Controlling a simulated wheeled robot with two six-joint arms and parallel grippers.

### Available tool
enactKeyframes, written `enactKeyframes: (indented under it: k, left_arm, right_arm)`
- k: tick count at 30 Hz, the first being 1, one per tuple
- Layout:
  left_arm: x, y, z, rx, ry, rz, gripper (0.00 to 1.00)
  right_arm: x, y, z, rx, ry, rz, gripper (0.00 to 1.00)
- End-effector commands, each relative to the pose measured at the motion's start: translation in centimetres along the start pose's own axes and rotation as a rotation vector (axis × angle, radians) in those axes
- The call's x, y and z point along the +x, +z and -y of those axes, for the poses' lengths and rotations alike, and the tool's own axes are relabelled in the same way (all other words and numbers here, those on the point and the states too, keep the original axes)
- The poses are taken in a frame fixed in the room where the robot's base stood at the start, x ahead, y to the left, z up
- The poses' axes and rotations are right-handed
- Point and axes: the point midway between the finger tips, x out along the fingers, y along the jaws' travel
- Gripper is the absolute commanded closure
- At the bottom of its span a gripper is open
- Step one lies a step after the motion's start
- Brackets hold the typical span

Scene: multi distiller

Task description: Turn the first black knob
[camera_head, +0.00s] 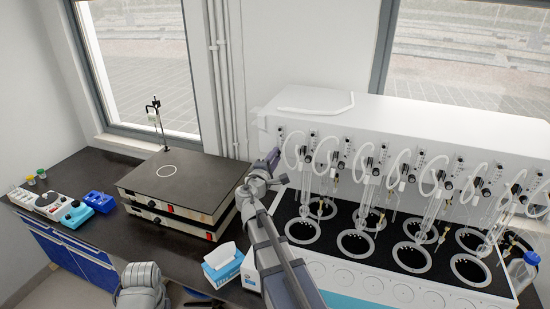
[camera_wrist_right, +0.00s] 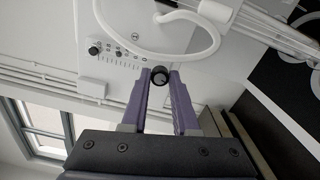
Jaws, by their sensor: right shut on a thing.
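The white multi distiller (camera_head: 410,125) has a row of black knobs along its front panel. My right gripper (camera_head: 274,157) is at the left end of this panel. In the right wrist view, its two purple fingers (camera_wrist_right: 160,88) are closed on a round black knob (camera_wrist_right: 160,74), one finger on each side. In the head view the gripper hides this knob. Another black knob (camera_head: 368,163) shows further right on the panel. My left arm shows at the bottom left, but its gripper is not clearly in view.
Looped white tubes and glass columns hang in front of the panel, close to the right gripper. Round heating wells (camera_head: 302,231) lie below. A black-topped hotplate (camera_head: 172,180) and a tissue box (camera_head: 222,266) stand to the left. A white tube loop (camera_wrist_right: 205,45) passes near the held knob.

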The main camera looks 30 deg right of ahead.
Motion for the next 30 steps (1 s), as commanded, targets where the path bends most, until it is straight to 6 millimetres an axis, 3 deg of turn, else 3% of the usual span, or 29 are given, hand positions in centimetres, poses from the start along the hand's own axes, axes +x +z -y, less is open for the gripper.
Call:
enactKeyframes:
  k: [12,13,20,30]
  left_arm:
    - [0.04,0.0,0.0,0.0,0.0,0.0,0.55]
    - [0.04,0.0,0.0,0.0,0.0,0.0,0.55]
    - [0.02,0.0,0.0,0.0,0.0,0.0,0.55]
    - [0.01,0.0,0.0,0.0,0.0,0.0,0.55]
  right_arm:
    - [-0.08,-0.01,0.08,-0.002,-0.002,-0.001,1.0]
    - [-0.08,-0.01,0.09,-0.002,-0.002,-0.001,0.7]
    - [-0.04,-0.01,0.05,-0.003,-0.001,-0.001,0.44]
    - [-0.68,0.03,0.03,-0.004,0.0,-0.001,0.42]
